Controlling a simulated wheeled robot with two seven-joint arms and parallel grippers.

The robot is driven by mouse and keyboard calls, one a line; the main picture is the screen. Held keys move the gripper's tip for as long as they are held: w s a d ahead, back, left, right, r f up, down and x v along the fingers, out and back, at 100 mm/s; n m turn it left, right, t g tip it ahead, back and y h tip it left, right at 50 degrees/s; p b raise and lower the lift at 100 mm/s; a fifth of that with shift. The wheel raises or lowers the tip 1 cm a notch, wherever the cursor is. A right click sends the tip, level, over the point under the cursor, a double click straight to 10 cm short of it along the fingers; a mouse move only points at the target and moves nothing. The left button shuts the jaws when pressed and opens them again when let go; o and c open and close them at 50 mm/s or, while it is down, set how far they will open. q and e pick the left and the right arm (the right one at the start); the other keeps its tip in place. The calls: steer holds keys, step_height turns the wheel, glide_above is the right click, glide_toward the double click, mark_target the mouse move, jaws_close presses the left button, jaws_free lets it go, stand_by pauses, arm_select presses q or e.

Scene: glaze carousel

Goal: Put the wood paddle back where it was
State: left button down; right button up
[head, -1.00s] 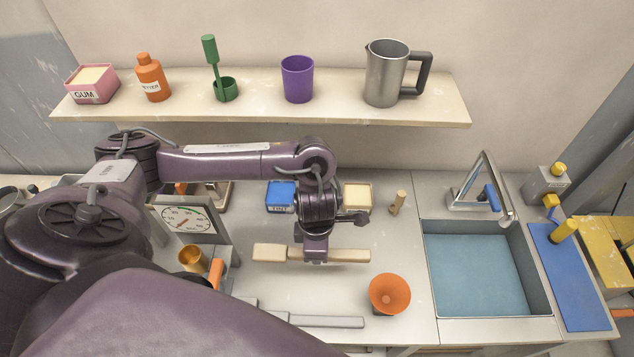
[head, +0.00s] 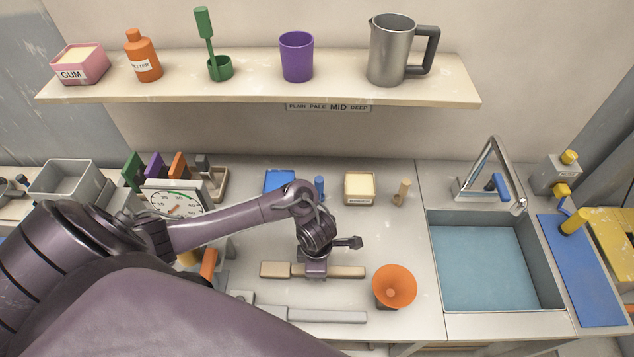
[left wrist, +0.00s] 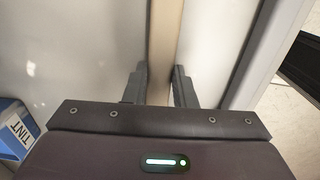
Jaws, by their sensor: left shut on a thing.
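The wood paddle (head: 345,272) is a long pale wooden bar with a thicker block at its left end. It lies level, left to right, low over the counter in front of the sponge-like block. My left gripper (head: 315,272) points down and is shut around its middle. In the left wrist view the paddle (left wrist: 165,40) runs between the two fingers (left wrist: 160,88). I cannot tell whether the paddle touches the counter. My right gripper is not in view.
An orange funnel-like bowl (head: 394,287) stands just right of the paddle. A long grey bar (head: 325,316) lies in front of it. Behind are a blue TINT box (head: 279,181), a cream block (head: 359,188) and a wooden peg (head: 402,192). A sink (head: 485,265) is at right.

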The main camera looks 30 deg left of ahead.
arm_select(q)
steer(key=shift+f, duration=0.35)
steer(key=shift+f, duration=0.15)
steer(key=c, duration=1.2)
jaws_free()
